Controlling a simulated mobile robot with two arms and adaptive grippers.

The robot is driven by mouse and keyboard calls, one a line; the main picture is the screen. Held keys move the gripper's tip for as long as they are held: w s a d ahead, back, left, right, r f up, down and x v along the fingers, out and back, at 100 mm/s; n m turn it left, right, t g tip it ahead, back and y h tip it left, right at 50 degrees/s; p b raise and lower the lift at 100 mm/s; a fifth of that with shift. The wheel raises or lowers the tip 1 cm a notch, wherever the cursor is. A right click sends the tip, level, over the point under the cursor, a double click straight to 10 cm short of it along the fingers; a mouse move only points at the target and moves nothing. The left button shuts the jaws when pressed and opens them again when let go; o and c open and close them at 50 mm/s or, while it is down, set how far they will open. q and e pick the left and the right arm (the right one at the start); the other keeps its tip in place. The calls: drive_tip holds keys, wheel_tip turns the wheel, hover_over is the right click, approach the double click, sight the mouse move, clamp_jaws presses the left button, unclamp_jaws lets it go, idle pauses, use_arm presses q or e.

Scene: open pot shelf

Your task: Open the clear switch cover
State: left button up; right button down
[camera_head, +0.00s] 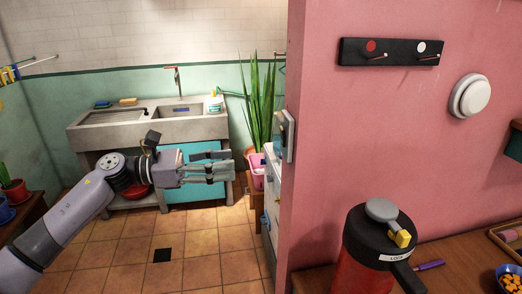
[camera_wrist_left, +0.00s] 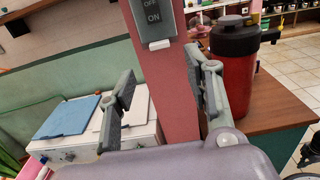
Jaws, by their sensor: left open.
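The switch box (camera_head: 286,136) is fixed to the narrow end of the pink wall in the head view. In the left wrist view the grey switch plate (camera_wrist_left: 152,18) shows OFF and ON labels, with a small white tab (camera_wrist_left: 159,44) at its lower edge. The clear cover is too hard to make out to tell its position. My left gripper (camera_head: 228,170) is open and empty, left of and lower than the switch box. In the wrist view its spread fingers (camera_wrist_left: 163,84) stand either side of the pink wall end, apart from the switch. My right gripper is out of view.
A red canister with a black lid (camera_head: 375,240) stands on the wooden counter (camera_head: 450,262) right of the wall. A potted plant (camera_head: 257,172) stands behind the gripper. A sink (camera_head: 150,125) is at the back. The tiled floor (camera_head: 205,250) is clear.

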sight(269, 157)
use_arm(q)
drive_tip(key=d+p, duration=0.1)
drive_tip(key=d, duration=0.1)
drive_tip(key=w+d, duration=0.1)
drive_tip(key=d, duration=0.2)
drive_tip(key=d+p, duration=0.1)
drive_tip(key=d, duration=0.1)
drive_tip(key=shift+w+d+r+p, duration=0.1)
drive_tip(key=shift+w+d+p, duration=0.2)
drive_tip(key=shift+d, duration=0.05)
drive_tip(key=shift+w+d, duration=0.1)
drive_tip(key=shift+d, duration=0.45)
drive_tip(key=shift+c, duration=0.4)
clamp_jaws()
